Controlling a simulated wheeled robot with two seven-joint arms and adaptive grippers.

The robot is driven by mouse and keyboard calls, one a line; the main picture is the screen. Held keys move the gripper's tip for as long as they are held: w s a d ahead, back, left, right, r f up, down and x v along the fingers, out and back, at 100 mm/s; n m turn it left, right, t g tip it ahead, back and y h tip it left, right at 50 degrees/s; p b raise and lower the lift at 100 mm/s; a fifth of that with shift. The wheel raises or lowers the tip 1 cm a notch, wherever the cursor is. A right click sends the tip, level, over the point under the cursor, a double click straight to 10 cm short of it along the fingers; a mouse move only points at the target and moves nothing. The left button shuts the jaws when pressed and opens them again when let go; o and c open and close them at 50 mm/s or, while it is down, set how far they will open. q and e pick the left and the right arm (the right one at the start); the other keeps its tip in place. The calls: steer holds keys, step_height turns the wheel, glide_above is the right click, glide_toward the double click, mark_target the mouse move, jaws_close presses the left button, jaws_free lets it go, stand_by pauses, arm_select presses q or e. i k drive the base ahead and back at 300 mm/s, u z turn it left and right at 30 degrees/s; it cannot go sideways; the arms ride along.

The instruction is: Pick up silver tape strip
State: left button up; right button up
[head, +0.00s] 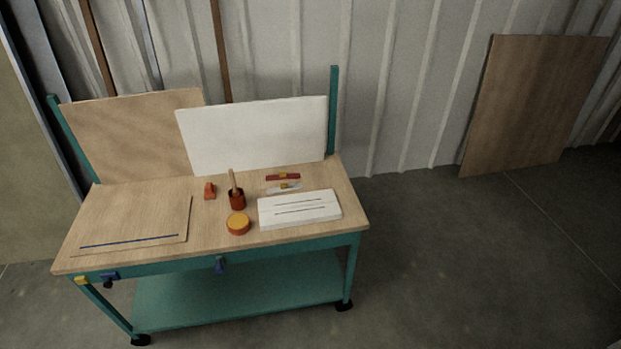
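A small pale grey strip-like item (284,187) with a yellowish patch near its middle lies on the workbench top (215,238). It may be the silver tape strip, but it is too small to be sure. It lies just behind a white slab (330,203) with two dark lines on it, and just in front of a red item (274,178) with a yellow middle. Neither of my grippers shows in the head view.
A dark red cup (237,202) holding a wooden handle, a small orange item (210,191) and a round orange tin (238,224) stand left of the strip. A thin board (140,215) with a blue line lies left. A white panel (255,135) stands behind. Floor right is clear.

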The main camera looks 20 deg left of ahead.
mark_target(285, 188)
steer(key=u, duration=0.05)
steer(key=i, duration=0.75)
steer(key=u, duration=1.05)
steer(key=i, duration=0.65)
steer(key=u, duration=0.75)
